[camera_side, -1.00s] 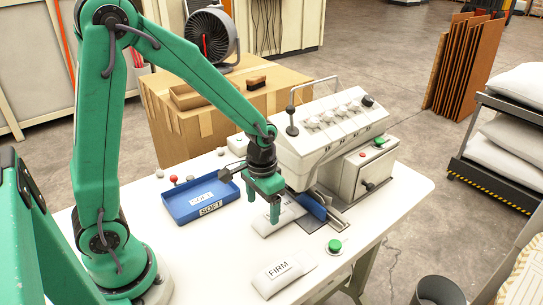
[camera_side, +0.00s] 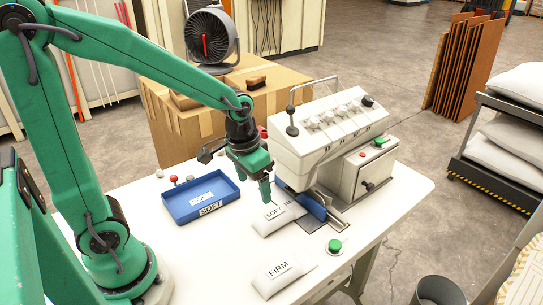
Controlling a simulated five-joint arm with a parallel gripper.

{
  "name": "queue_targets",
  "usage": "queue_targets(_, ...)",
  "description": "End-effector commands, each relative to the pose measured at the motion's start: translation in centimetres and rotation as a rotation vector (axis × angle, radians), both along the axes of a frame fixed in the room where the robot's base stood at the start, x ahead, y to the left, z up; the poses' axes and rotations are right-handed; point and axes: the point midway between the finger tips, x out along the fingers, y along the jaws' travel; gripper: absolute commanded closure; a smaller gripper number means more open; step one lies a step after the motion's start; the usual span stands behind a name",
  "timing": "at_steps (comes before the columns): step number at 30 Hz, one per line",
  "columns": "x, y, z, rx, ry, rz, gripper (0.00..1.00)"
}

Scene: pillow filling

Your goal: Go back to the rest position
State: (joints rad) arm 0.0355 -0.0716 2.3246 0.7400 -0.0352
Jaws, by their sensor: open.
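My green gripper (camera_side: 262,178) is open and empty. It hangs above the table, between the blue tray and the white machine, with its fingers pointing down. A white packet labelled SOFT (camera_side: 278,217) lies on the table just below the fingertips, apart from them as far as I can tell. Its far end is close to the machine's blue part (camera_side: 313,207). A second white packet labelled FIRM (camera_side: 284,273) lies nearer the front edge.
A blue tray labelled SOFT (camera_side: 238,203) holds a white label or packet. The white machine (camera_side: 329,138) stands right of my gripper. A green button (camera_side: 335,246) sits near the front edge. A cardboard box (camera_side: 168,124) stands behind the table.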

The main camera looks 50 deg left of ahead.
Motion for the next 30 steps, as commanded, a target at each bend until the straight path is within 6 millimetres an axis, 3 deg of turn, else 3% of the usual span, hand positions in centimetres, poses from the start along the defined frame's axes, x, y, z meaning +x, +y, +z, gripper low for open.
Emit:
queue_targets(6,-1.8,0.4,3.6,-0.001,-0.089,0.0,0.24)
queue_targets(15,-4.8,0.7,7.5,0.0,-0.2,0.002,0.24)
queue_targets(21,-7.0,0.9,9.5,0.002,-0.274,0.002,0.24)
queue_targets(30,-9.1,1.1,10.8,0.005,-0.338,0.002,0.24)
